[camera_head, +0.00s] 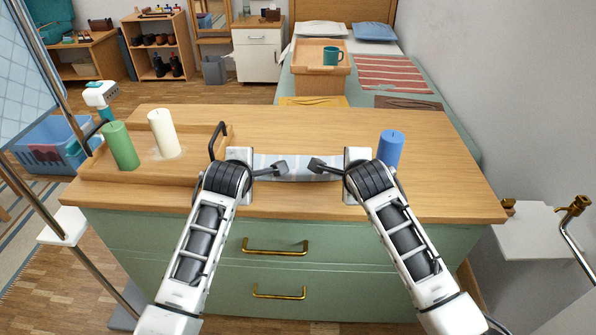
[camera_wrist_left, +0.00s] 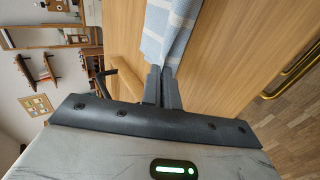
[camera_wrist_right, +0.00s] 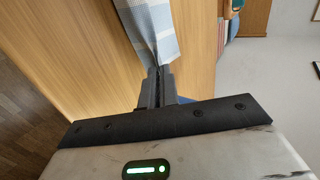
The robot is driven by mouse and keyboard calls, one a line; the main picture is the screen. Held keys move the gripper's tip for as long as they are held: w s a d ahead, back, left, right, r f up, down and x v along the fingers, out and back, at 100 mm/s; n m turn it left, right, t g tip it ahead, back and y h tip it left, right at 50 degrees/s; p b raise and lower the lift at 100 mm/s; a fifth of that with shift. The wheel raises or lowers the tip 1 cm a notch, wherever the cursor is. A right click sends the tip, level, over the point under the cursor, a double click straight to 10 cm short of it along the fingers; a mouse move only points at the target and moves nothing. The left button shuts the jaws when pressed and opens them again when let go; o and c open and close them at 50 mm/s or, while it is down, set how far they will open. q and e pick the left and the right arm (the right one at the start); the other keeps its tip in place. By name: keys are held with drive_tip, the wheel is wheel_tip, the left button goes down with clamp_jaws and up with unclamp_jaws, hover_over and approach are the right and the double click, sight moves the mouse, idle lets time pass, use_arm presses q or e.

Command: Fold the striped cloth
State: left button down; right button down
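The striped cloth (camera_head: 296,163) is pale blue and white and stretches between my two grippers above the wooden top of the green dresser. My left gripper (camera_head: 282,168) is shut on one end of it; in the left wrist view the cloth (camera_wrist_left: 166,35) runs into the closed fingers (camera_wrist_left: 160,72). My right gripper (camera_head: 314,165) is shut on the other end; in the right wrist view the cloth (camera_wrist_right: 152,35) narrows into the closed fingers (camera_wrist_right: 158,72). The cloth's middle sags slightly. Whether it touches the top I cannot tell.
A wooden tray (camera_head: 185,180) with a green candle (camera_head: 120,146) and a white candle (camera_head: 163,133) stands left on the dresser top (camera_head: 290,125). A blue candle (camera_head: 390,147) stands close beside my right gripper. The top's back middle is clear.

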use_arm(q)
drive_tip(key=shift+s+f, duration=0.1)
drive_tip(key=shift+s, duration=0.05)
use_arm(e)
drive_tip(key=shift+s+f, duration=0.1)
drive_tip(key=shift+s, duration=0.05)
use_arm(q)
drive_tip(key=c, duration=1.3)
unclamp_jaws()
use_arm(e)
drive_tip(key=c, duration=1.3)
unclamp_jaws()
